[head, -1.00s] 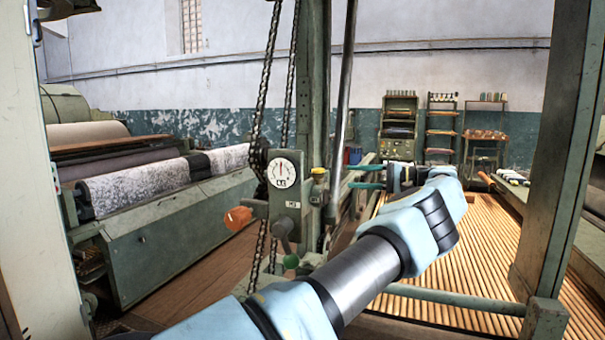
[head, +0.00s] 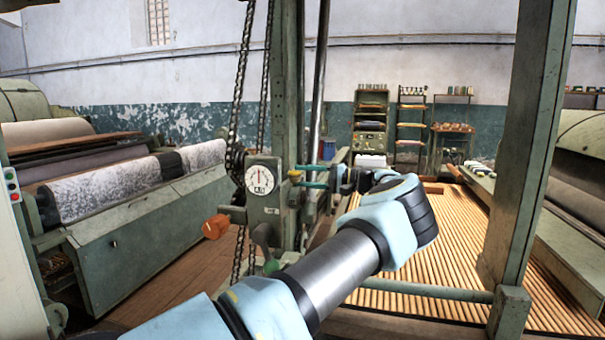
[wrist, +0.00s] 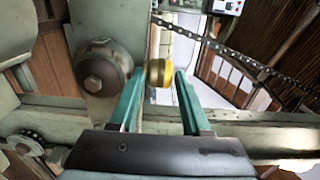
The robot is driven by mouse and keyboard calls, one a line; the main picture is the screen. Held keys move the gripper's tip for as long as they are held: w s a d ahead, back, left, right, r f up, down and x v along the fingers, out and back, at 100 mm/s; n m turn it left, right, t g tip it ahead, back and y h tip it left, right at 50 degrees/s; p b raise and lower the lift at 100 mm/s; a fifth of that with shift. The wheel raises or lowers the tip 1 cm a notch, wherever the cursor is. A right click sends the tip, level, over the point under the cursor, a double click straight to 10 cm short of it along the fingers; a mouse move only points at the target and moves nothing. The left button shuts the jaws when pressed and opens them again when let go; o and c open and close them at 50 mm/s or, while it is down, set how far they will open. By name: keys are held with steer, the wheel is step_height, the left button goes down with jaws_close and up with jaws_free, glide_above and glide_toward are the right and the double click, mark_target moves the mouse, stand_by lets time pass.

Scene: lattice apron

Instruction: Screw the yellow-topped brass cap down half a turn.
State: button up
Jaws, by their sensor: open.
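The yellow-topped brass cap (head: 294,174) sits on the right side of the green gauge housing in the head view. In the wrist view the cap (wrist: 159,73) shows between my fingertips, closer to the left finger than to the right one. My gripper (head: 303,176) has two teal fingers and comes in from the right. In the wrist view my gripper (wrist: 160,77) is open, with a gap beside the right finger. I cannot tell whether the left finger touches the cap. The thread below the cap is hidden.
The white dial (head: 260,179) is on the housing, left of the cap. An orange handle (head: 215,227) sticks out at lower left. A hanging chain (head: 243,85) runs beside the housing. In the wrist view a round bolted boss (wrist: 97,72) is close to the left finger.

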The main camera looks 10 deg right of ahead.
steer(key=shift+w+a, duration=0.1)
steer(key=shift+a, duration=0.1)
jaws_close()
stand_by(0.3)
